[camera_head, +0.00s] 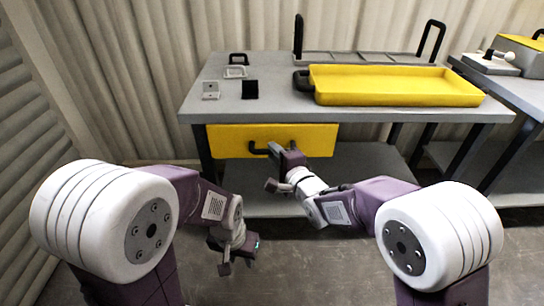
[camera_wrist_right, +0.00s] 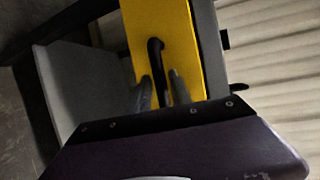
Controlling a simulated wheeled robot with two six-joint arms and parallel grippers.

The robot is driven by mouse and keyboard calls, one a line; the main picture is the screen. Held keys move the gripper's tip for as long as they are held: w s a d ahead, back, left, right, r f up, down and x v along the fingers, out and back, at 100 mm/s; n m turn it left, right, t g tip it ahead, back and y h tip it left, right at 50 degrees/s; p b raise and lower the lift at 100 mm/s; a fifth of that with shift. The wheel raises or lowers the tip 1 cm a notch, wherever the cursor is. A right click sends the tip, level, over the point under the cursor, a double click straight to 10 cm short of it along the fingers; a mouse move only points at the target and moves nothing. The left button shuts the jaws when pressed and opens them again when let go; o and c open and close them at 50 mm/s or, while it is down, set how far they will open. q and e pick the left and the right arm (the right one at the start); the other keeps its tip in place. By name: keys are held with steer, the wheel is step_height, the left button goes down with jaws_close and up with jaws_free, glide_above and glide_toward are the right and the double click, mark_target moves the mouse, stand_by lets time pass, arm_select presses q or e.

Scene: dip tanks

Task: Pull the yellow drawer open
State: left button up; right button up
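The yellow drawer (camera_head: 228,137) sits under the left part of the grey table, and its front looks flush with the frame. Its black bar handle (camera_head: 258,150) is partly hidden by my right gripper (camera_head: 277,172), which is at the drawer front. In the right wrist view, the yellow front (camera_wrist_right: 182,45) and the black handle (camera_wrist_right: 155,58) show ahead of my right gripper (camera_wrist_right: 162,92). Its fingers are apart, one on each side of the handle's near end; contact cannot be told. My left gripper (camera_head: 237,258) is open and empty, low in front of the table.
A yellow tray (camera_head: 395,98) stands on the grey table (camera_head: 280,104). A black square (camera_head: 250,89) and small grey pieces (camera_head: 211,90) lie at the left. A lower shelf (camera_head: 350,165) is below the drawer. Another bench (camera_head: 515,90) stands at right.

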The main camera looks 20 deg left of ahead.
steer(key=shift+x, duration=0.95)
jaws_close()
stand_by(0.7)
